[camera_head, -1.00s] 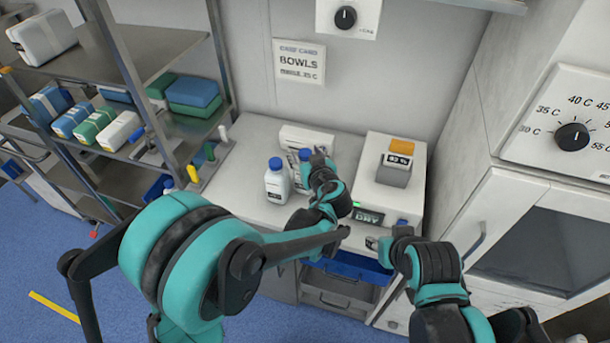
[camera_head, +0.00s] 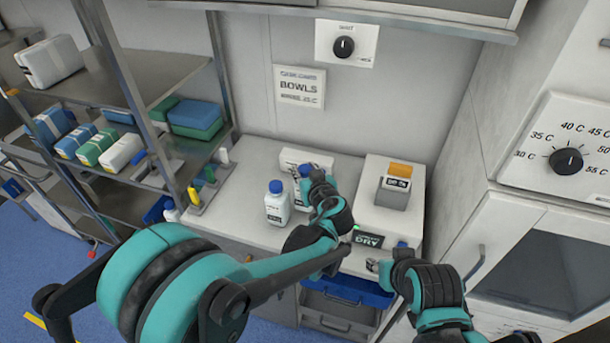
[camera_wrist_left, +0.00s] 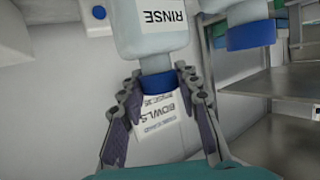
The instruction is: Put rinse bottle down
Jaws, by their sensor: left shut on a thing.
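The rinse bottle (camera_wrist_left: 152,28) is white with a blue cap and a RINSE label; in the head view it shows partly (camera_head: 302,192) behind my gripper. My left gripper (camera_head: 318,172) is shut on it, with its fingers (camera_wrist_left: 160,95) on both sides of the blue cap and neck. The bottle is over the back part of the white counter (camera_head: 250,160); whether its base touches is hidden. A second white bottle with a blue cap (camera_head: 277,207) stands on the counter just left of it. My right gripper (camera_head: 376,266) is at the counter's front edge, its fingers unclear.
A white box (camera_head: 296,158) lies behind the bottles. A white device (camera_head: 372,205) with a grey and orange top stands to the right. A blue drawer or bin (camera_head: 350,290) is below the counter.

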